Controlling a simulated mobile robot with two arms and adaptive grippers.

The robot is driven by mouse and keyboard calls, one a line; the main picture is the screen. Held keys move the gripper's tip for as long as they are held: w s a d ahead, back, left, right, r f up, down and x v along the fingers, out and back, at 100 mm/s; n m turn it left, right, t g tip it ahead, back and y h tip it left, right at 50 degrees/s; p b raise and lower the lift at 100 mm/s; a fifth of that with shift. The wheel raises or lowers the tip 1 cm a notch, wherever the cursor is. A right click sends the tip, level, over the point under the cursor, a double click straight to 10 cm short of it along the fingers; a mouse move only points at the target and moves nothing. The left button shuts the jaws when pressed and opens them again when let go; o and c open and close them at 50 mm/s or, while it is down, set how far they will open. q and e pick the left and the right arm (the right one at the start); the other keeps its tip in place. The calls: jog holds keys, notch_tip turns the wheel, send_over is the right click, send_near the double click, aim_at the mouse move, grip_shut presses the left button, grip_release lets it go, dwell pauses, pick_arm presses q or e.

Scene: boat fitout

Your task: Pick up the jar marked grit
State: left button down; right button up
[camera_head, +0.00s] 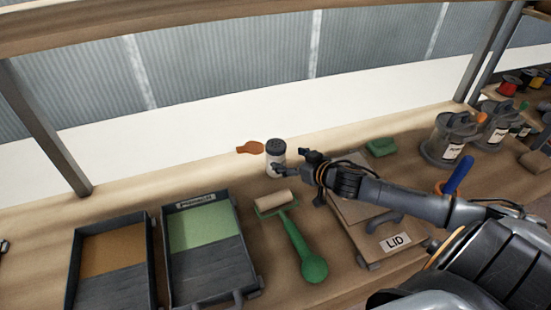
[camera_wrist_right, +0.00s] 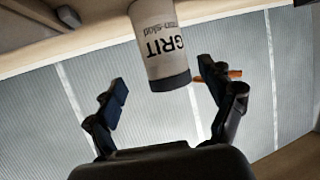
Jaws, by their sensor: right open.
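The jar marked grit (camera_head: 275,158) is white with a dark cap and stands upright near the back of the bench in the head view. Its GRIT label reads upside down in the right wrist view, where the jar (camera_wrist_right: 160,42) shows between and beyond the fingers. My right gripper (camera_head: 290,162) comes from the right and is at the jar's right side. In the right wrist view the right gripper (camera_wrist_right: 168,98) is open, with a finger on each side and nothing clasped. Whether a finger touches the jar I cannot tell. My left gripper is not in view.
An orange scraper-like piece (camera_head: 250,147) lies just left of the jar. A green-handled roller (camera_head: 300,245) lies in front. Two trays (camera_head: 255,262) are at the left. A board marked LID (camera_head: 372,240) lies under my right arm. Lidded containers (camera_head: 447,142) stand at the right.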

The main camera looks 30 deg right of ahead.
aim_at(275, 156)
jog(key=shift+x, duration=0.9)
jog(key=x, duration=0.3)
jog(key=p+x, duration=0.1)
jog(key=shift+w+a+f, duration=0.2)
jog(key=shift+a+f, duration=0.1)
jog(key=shift+w+f, duration=0.2)
jog(key=shift+w, duration=0.1)
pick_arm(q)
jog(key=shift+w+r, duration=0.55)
pick_arm(e)
jog(key=shift+s, duration=0.1)
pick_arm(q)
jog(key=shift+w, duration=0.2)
pick_arm(e)
jog(key=shift+r, duration=0.1)
jog(key=c, duration=1.3)
